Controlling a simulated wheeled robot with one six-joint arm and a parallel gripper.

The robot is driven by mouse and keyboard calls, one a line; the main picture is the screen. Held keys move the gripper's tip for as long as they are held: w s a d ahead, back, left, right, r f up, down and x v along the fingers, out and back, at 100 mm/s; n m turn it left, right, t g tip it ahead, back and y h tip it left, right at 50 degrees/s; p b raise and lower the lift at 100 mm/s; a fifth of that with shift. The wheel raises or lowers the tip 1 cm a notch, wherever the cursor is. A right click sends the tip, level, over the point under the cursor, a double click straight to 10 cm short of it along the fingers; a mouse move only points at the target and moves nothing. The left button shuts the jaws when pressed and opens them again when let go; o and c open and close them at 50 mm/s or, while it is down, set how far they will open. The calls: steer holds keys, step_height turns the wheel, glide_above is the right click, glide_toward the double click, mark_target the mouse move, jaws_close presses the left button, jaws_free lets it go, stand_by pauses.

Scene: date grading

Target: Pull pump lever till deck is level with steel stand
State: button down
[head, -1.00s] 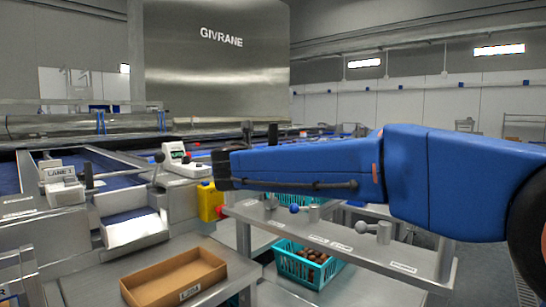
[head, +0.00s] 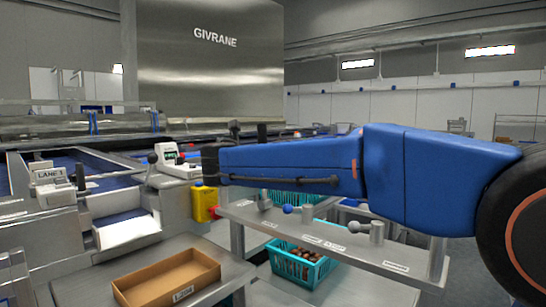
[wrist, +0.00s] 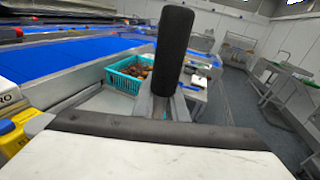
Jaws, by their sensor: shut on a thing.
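The pump lever (wrist: 172,50), a black upright grip on a grey shaft, stands in the middle of the wrist view. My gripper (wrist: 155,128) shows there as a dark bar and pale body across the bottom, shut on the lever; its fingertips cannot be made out. In the head view my blue arm hides the gripper, and black upright parts show above the arm. A steel stand (head: 400,266) with labels and small knobs runs below my arm. I cannot tell for sure which surface is the deck, nor compare its height with the stand.
A cardboard tray (head: 170,292) lies on a metal table at front left. A teal crate of dates (head: 300,277) sits beneath the stand, and a crate also shows in the wrist view (wrist: 118,80). Blue conveyors lie behind.

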steer(key=shift+w+a+r, duration=0.2)
steer(key=shift+a, duration=0.05)
steer(key=shift+a+n, duration=0.1)
steer(key=shift+n, duration=0.2)
steer(key=shift+w+a+f+n+g, duration=0.2)
steer(key=shift+w+a+n, duration=0.25)
steer(key=shift+a, duration=0.1)
steer(key=shift+w+a+f+n+g, duration=0.2)
steer(key=shift+w+a+n, duration=0.15)
steer(key=shift+a+n, duration=0.15)
steer(key=shift+w+a+f+n+g, duration=0.3)
steer(key=shift+w+a+f+n, duration=0.25)
steer(key=shift+a+n, duration=0.3)
